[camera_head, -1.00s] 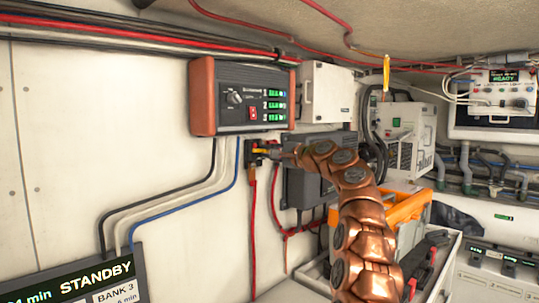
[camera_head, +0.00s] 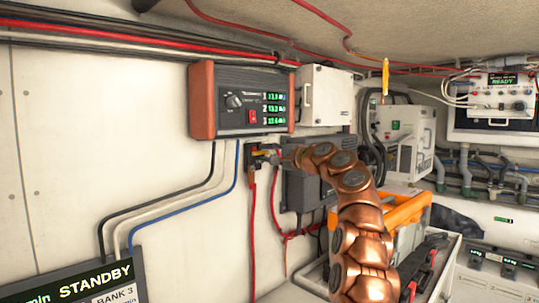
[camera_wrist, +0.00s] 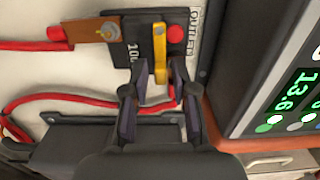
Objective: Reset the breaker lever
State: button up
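The breaker (camera_wrist: 148,35) is a small black block on the pale wall, marked "100" and "OUTLET", with a yellow lever (camera_wrist: 160,62) and a red round button (camera_wrist: 175,35). In the head view the breaker (camera_head: 251,157) sits just below the wood-sided meter panel, partly hidden by my gripper (camera_head: 268,155). In the wrist view my gripper (camera_wrist: 155,82) is open, its dark fingers reaching to either side of the lever's free end. I cannot tell whether a finger touches the lever.
The meter panel (camera_head: 240,97) with green readouts juts out above the breaker; it is close on the right in the wrist view (camera_wrist: 275,85). Red cables (camera_head: 253,220) hang below. A dark box (camera_head: 305,188) and an orange-framed unit (camera_head: 405,212) stand to the right.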

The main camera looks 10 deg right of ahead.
aim_at(267, 153)
jog(key=shift+o, duration=0.5)
jog(key=shift+s+d+r, duration=0.3)
jog(key=shift+s+d, duration=0.1)
jog(key=shift+s, duration=0.2)
jog(key=shift+s+d+f, duration=0.2)
jog(key=shift+s+d, duration=0.15)
jog(key=shift+s, duration=0.35)
jog(key=v, duration=0.9)
jog(key=shift+d+f, duration=0.1)
